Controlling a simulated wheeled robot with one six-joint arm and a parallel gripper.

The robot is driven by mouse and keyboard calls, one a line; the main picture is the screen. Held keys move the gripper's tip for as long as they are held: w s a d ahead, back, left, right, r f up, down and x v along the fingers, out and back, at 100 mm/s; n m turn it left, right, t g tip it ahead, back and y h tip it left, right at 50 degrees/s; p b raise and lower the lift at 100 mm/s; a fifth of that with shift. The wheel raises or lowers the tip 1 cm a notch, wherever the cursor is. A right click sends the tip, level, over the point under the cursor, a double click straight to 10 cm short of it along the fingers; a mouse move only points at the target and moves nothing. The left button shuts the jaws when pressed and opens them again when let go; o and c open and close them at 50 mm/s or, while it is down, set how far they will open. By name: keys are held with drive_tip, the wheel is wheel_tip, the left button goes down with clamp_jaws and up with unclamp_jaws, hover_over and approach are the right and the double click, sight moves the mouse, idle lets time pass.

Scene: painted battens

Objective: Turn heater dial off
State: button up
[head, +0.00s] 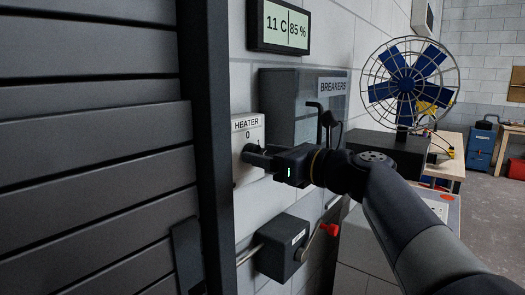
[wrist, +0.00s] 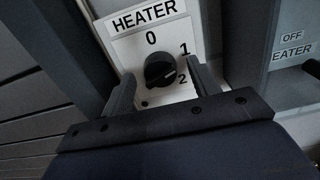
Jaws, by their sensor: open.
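The heater panel (head: 247,124) is a white plate on the wall, marked HEATER with 0 at the top. In the wrist view, the panel (wrist: 150,22) also shows 1 and 2 down its right side. My gripper (wrist: 160,76) is open, with one finger to each side of the dial. Whether the fingers touch it is unclear. In the head view, my gripper (head: 257,156) reaches the panel and mostly hides the dial.
A grey breaker box (head: 295,100) is on the wall to the right. A grey box with a red-tipped lever (head: 284,246) is below. A dark slatted shutter (head: 90,150) and its post stand close on the left. A blue fan (head: 407,82) stands behind my arm.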

drive_tip(key=shift+w+a, duration=0.3)
drive_tip(key=shift+a, duration=0.1)
drive_tip(key=c, duration=1)
drive_tip(key=shift+n, duration=0.4)
drive_tip(key=shift+s+a+f+n+b, duration=0.1)
drive_tip(key=shift+n+b, duration=2.05)
drive_tip(key=shift+n, duration=1.1)
drive_tip(key=shift+s+f+n+b, duration=0.1)
drive_tip(key=shift+n+b, duration=2)
drive_tip(key=shift+n, duration=1.15)
